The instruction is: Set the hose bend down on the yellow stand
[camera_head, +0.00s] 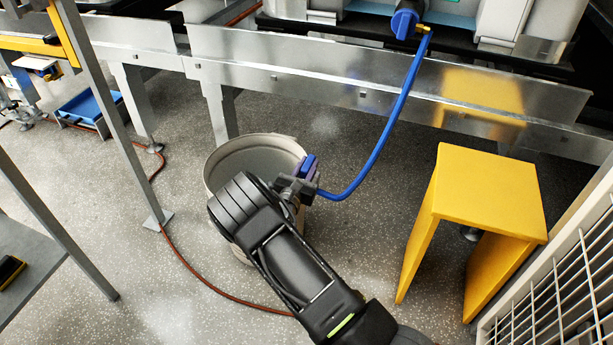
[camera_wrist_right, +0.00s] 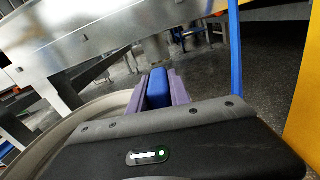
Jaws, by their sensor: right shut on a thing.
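My right gripper (camera_head: 307,172) is shut on the blue hose bend (camera_head: 309,164), held over the right rim of a round pale bin. In the right wrist view the blue piece (camera_wrist_right: 158,88) sits between the purple fingers of my gripper (camera_wrist_right: 158,92). A blue hose (camera_head: 385,125) curves from it up to a blue fitting with a brass end (camera_head: 405,22) at the machine. The hose also shows in the right wrist view (camera_wrist_right: 235,60). The yellow stand (camera_head: 490,188) is to the right, apart from the gripper, with a bare flat top. My left gripper is not in view.
The bin (camera_head: 226,157) stands on the speckled floor under my right arm. A metal rail (camera_head: 310,68) crosses behind. A white wire rack (camera_head: 565,285) is close to the stand's right side. A reddish hose (camera_head: 190,262) lies on the floor. Clear floor lies between bin and stand.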

